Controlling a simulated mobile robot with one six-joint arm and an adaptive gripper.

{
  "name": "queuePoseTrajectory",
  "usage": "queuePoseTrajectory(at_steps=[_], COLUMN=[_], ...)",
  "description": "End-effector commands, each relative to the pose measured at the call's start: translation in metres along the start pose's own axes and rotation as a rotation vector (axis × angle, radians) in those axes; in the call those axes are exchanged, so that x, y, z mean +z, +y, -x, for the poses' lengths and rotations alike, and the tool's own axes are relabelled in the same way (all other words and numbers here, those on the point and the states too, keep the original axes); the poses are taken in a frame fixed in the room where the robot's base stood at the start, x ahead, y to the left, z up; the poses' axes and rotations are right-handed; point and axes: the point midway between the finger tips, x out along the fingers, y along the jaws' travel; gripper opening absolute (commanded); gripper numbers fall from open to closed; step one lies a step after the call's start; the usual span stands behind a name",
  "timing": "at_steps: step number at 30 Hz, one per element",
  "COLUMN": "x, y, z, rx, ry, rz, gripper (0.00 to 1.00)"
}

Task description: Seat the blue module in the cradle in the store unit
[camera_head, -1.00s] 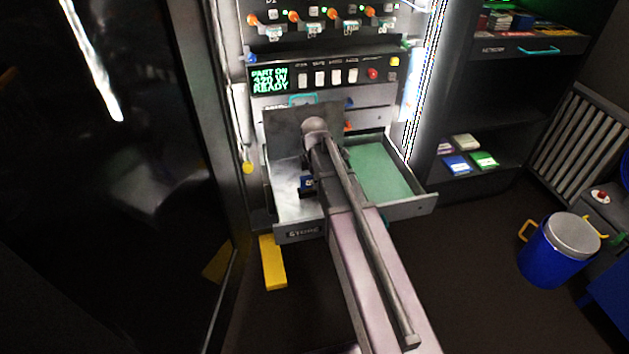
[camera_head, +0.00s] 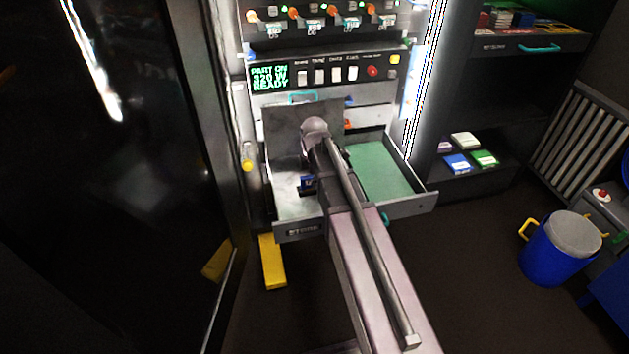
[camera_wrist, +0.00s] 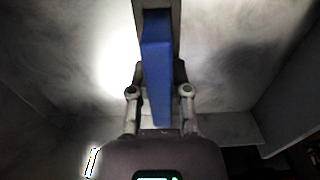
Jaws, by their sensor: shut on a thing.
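The blue module (camera_wrist: 157,60) is a long blue block in the middle of the wrist view. My gripper (camera_wrist: 160,92) is shut on it, one finger on each side. The module's far end lies within a grey channel-like bracket (camera_wrist: 175,12), which may be the cradle. I cannot tell whether the module is fully down in it. My arm hides most of the gripper there.
The drawer's right part has a bare green floor (camera_head: 378,170). Above stands a panel with a lit display (camera_head: 270,78) and switches. A dark shelf unit (camera_head: 480,105) stands to the right, with a blue bin (camera_head: 555,255) on the floor. A yellow block (camera_head: 272,262) lies below the drawer.

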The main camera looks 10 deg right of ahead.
Motion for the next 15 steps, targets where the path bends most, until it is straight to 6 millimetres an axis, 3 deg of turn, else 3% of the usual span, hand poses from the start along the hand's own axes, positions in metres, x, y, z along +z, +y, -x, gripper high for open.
queuePoseTrajectory(at_steps=[15], x=[0.0], y=[0.0], z=[-0.0048], rx=[0.0], ry=[0.0], rz=[0.0], gripper=[0.0])
